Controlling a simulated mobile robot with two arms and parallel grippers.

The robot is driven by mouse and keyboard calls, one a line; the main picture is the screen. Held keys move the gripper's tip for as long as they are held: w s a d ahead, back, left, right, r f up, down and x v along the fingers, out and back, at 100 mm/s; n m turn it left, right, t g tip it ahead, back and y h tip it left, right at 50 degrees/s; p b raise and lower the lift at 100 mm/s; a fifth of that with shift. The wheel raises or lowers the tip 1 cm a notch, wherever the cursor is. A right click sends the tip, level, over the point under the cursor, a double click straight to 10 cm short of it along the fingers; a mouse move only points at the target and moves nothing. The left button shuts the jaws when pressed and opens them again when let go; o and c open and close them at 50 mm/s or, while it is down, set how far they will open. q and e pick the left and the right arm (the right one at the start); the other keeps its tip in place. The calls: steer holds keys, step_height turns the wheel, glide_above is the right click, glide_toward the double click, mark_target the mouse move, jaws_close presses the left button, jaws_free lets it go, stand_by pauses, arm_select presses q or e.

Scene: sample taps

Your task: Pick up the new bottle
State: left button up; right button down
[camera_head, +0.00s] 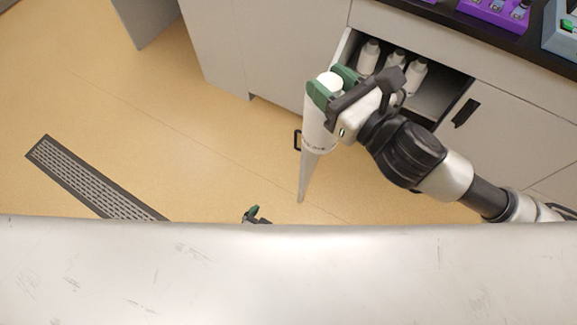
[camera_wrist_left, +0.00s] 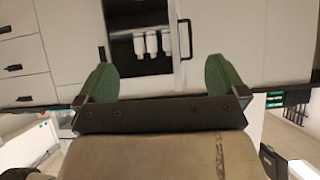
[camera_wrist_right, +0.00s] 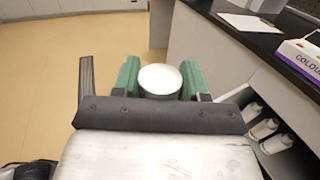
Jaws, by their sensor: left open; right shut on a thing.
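My right gripper (camera_head: 332,84) is shut on a white bottle (camera_head: 318,128), which hangs in front of the open cabinet. Its round white top shows between the green fingers of the right gripper (camera_wrist_right: 160,80) in the right wrist view. Several similar white bottles (camera_head: 368,57) stand inside the cabinet (camera_head: 428,108); they also show in the left wrist view (camera_wrist_left: 152,44). My left gripper (camera_wrist_left: 160,76) is open and empty, its green fingers wide apart, facing the cabinet from a distance. In the head view only a bit of the left gripper (camera_head: 256,214) shows.
The cabinet door (camera_head: 303,180) stands open below the held bottle, with a dark handle (camera_head: 298,140). A black counter (camera_head: 535,45) above carries a purple rack (camera_head: 495,12) and a grey-blue device (camera_head: 563,28). The floor to the left is clear, with a flat drain grate (camera_head: 95,180).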

arm_select(q)
steer(key=w+d+r+t+h, duration=0.2)
steer(key=d+r+t, duration=0.15)
steer(key=r, duration=1.15)
steer(key=t+h, duration=0.2)
glide_toward(314, 132)
steer(key=x, duration=1.3)
steer(key=shift+s, duration=0.1)
steer(key=c, duration=1.1)
arm_select(e)
steer(key=c, duration=0.5)
jaws_free()
